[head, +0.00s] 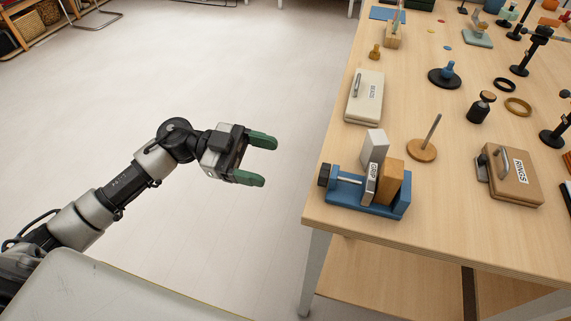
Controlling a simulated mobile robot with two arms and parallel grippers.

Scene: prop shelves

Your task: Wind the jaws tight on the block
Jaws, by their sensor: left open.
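A small blue vise (345,193) stands at the near left corner of the wooden table. A black knob (324,175) sits on the left end of its metal screw. A plate marked GRIP (371,184) stands upright between the screw and a wooden block (391,181). A pale grey block (375,147) stands just behind the plate. I cannot tell whether plate and wooden block touch. My left gripper (258,160) has green fingers, spread apart and empty. It hangs over the floor, left of the vise and apart from it. My right gripper is not in view.
Behind the vise lies a cream board with a handle (369,103). To its right are a round wooden base with a rod (421,150) and a RINGS box (513,178). The table (440,235) is bare in front. Open floor (220,80) lies around my left arm.

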